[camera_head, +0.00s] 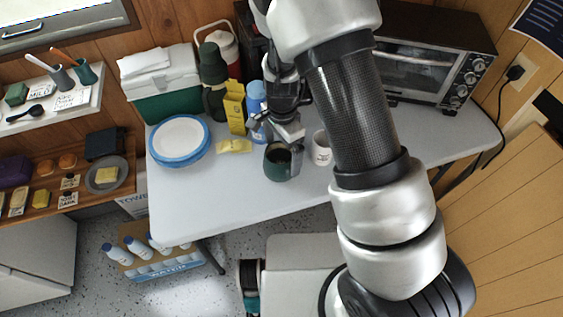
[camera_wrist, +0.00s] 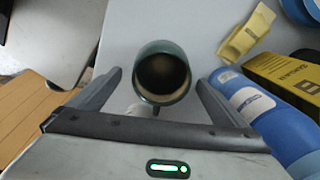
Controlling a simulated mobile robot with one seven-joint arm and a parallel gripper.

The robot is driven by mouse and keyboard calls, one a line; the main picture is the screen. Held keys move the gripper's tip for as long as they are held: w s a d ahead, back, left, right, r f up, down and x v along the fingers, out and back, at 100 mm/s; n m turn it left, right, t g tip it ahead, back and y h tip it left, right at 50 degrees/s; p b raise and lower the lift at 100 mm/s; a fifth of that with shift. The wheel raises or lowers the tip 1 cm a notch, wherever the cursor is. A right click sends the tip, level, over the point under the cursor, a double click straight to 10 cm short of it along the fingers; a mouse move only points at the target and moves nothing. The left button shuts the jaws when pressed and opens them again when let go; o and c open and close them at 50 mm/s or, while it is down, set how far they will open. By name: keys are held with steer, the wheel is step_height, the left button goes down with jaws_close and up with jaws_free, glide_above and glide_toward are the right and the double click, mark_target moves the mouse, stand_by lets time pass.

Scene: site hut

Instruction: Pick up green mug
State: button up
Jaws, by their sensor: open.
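The green mug (camera_head: 279,163) stands upright on the white table, near its front edge, with a dark inside. In the wrist view the green mug (camera_wrist: 163,76) lies just ahead of my gripper, its opening facing the camera and its handle on the near side. My gripper (camera_head: 283,134) is open and empty, just behind the mug in the head view. In the wrist view the fingers of my gripper (camera_wrist: 157,83) spread to the left and right of the mug's near side. I cannot tell whether they touch it.
A white mug (camera_head: 321,148) stands close right of the green one. A blue bottle (camera_head: 257,103), a yellow box (camera_head: 235,107) and a yellow packet (camera_head: 234,146) stand or lie to the left. Plates (camera_head: 180,141) lie farther left; a toaster oven (camera_head: 430,72) is at right.

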mark_target(281, 160)
step_height(281, 160, down, 5)
steer(key=shift+a+f+b, duration=0.1)
steer(key=shift+b, duration=0.25)
steer(key=shift+w, duration=0.1)
steer(key=c, duration=1.3)
